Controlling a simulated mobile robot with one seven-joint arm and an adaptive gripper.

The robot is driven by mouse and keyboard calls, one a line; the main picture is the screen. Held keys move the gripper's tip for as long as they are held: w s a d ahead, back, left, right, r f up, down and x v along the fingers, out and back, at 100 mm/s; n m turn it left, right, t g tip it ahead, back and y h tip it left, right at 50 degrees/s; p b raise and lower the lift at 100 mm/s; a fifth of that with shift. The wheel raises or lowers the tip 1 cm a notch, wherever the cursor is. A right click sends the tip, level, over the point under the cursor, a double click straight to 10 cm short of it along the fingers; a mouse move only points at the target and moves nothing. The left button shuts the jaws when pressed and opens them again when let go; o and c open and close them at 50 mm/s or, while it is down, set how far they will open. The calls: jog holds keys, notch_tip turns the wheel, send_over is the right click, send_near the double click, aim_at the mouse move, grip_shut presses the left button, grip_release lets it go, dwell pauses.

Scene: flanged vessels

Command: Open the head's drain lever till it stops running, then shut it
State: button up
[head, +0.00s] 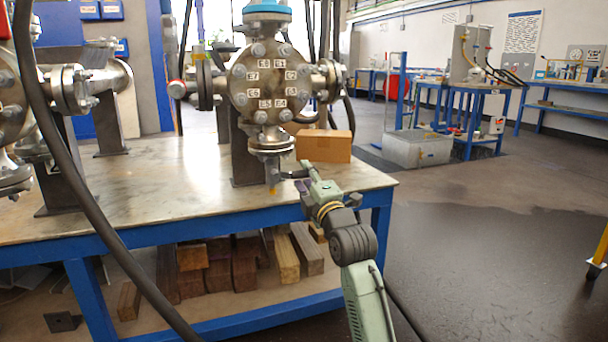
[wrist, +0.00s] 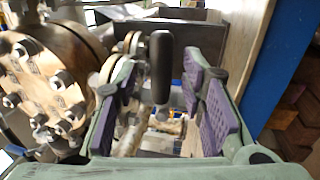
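The flanged head (head: 265,82) with numbered bolt tags faces me on the middle vessel; its bolted face also shows at the left of the wrist view (wrist: 42,88). Below it hangs the drain valve (head: 271,150) with a yellowish tip at its lower end. The dark drain lever (wrist: 161,66) stands upright in the wrist view, between my fingers. My gripper (head: 297,181) is beside the drain valve, in front of the table's back part. Its purple-padded fingers (wrist: 165,108) are open, with gaps on both sides of the lever. I cannot tell whether liquid runs from the drain.
The steel tabletop (head: 130,195) has a blue frame (head: 180,237). Another flanged vessel (head: 12,95) stands at left. Wooden blocks lie on the shelf below. The floor right of the table is clear, with a dark, wet-looking patch.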

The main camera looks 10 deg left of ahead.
jog(key=v, duration=0.5)
jog(key=shift+s+d, duration=0.2)
jog(key=shift+s, duration=0.05)
dwell(1.1)
